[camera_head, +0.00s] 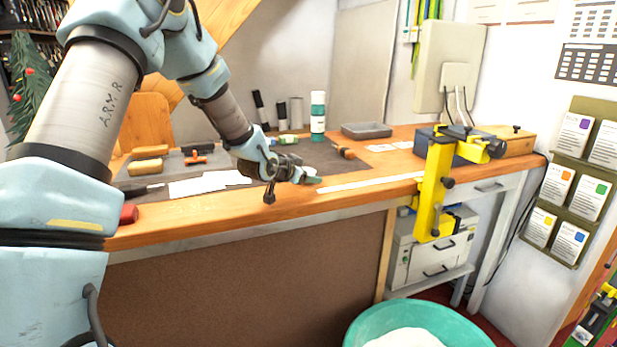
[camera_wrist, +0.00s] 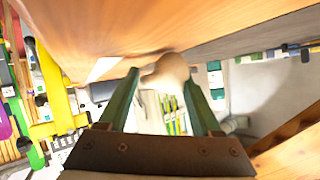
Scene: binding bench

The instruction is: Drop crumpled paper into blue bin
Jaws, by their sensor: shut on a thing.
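My gripper (camera_head: 312,180) is above the front part of the bench, at the middle of the head view. In the wrist view its two green fingers (camera_wrist: 162,80) are shut on a pale, rounded crumpled paper (camera_wrist: 168,68) at their tips. The paper cannot be made out in the head view. A round teal bin (camera_head: 464,325), the only bin I see, stands on the floor in front of the bench at the bottom right. Something white (camera_head: 408,338) shows inside it, and its lower part is cut off. My gripper is higher than the bin and to its left.
The wooden bench (camera_head: 290,202) has a front edge below my gripper. A yellow clamp-like device (camera_head: 434,185) stands at that edge, to the right.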

